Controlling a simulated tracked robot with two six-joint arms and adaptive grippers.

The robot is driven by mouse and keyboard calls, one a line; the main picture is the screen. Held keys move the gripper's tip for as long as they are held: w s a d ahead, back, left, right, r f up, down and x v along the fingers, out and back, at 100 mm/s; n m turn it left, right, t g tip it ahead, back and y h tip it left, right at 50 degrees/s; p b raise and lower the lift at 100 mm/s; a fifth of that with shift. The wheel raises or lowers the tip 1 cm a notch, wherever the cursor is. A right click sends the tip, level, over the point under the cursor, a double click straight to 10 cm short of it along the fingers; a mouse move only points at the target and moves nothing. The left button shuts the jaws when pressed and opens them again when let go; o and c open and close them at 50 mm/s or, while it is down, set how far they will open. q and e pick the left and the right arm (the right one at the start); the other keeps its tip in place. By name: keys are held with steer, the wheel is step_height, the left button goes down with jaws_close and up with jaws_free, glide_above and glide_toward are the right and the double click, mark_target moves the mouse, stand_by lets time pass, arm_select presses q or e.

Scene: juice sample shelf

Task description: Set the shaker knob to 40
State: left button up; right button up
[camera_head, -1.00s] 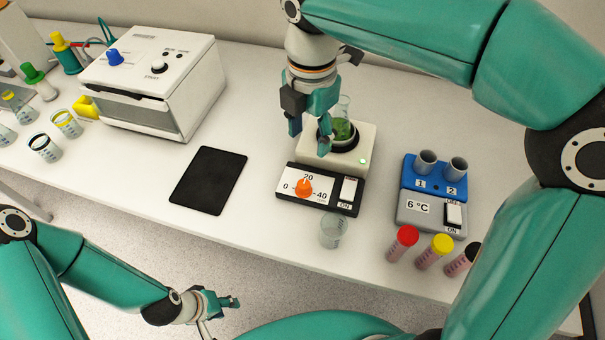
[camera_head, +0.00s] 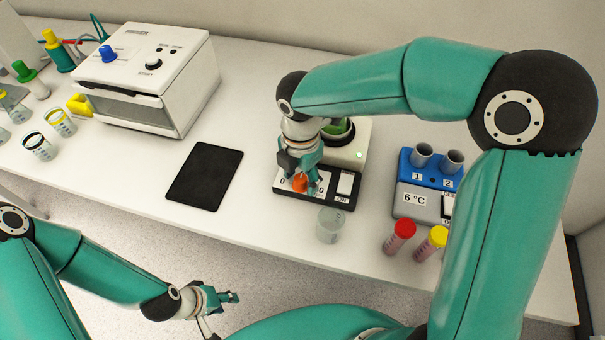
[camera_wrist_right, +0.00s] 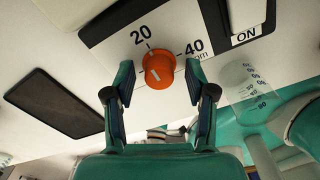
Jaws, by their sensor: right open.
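The orange shaker knob (camera_head: 300,182) sits on the dark-edged control panel (camera_head: 345,203) of the white shaker (camera_head: 352,150). In the right wrist view the knob (camera_wrist_right: 160,68) lies between the labels 20 and 40, with a white mark on its face. Exactly where the mark points is unclear. My right gripper (camera_head: 299,185) is low over the panel. In the wrist view its two fingers (camera_wrist_right: 160,80) are open, one on each side of the knob, with gaps visible. My left gripper (camera_head: 232,298) hangs in front of the table, away from the shaker; its jaw opening is unclear.
A clear beaker (camera_head: 330,224) stands just in front of the panel. The ON switch (camera_head: 344,184) is right of the knob. A blue-grey tube block (camera_head: 415,200) and capped tubes (camera_head: 401,236) are to the right. A black pad (camera_head: 205,176) lies to the left.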

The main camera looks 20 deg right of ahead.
steer(key=c, duration=1)
steer(key=shift+d, duration=0.25)
jaws_close()
steer(key=shift+a, duration=0.15)
